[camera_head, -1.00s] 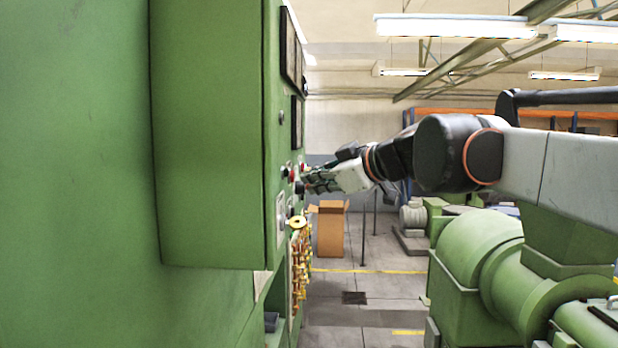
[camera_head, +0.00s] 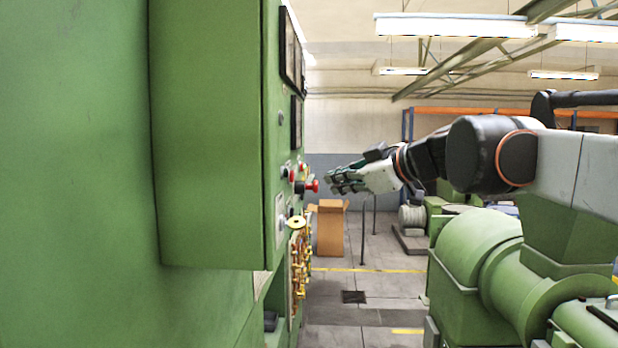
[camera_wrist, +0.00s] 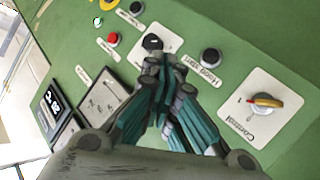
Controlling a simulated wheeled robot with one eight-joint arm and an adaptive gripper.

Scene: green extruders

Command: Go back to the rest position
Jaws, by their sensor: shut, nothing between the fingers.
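My gripper (camera_head: 330,182) is in front of the green control cabinet (camera_head: 210,140) and points left at its panel edge. Its fingers are shut and empty. In the head view a small gap shows between the fingertips and a red knob (camera_head: 312,186) that sticks out from the panel. In the wrist view my gripper (camera_wrist: 158,72) covers part of the panel. Around it are a black button (camera_wrist: 211,57), a red button (camera_wrist: 114,39) and a red-yellow rotary switch (camera_wrist: 264,100) on a white plate marked "Control".
A green extruder machine (camera_head: 480,250) stands at the right below my arm. A cardboard box (camera_head: 331,228) stands on the floor behind. Brass fittings (camera_head: 299,262) line the cabinet's lower side. The floor between cabinet and machine is open.

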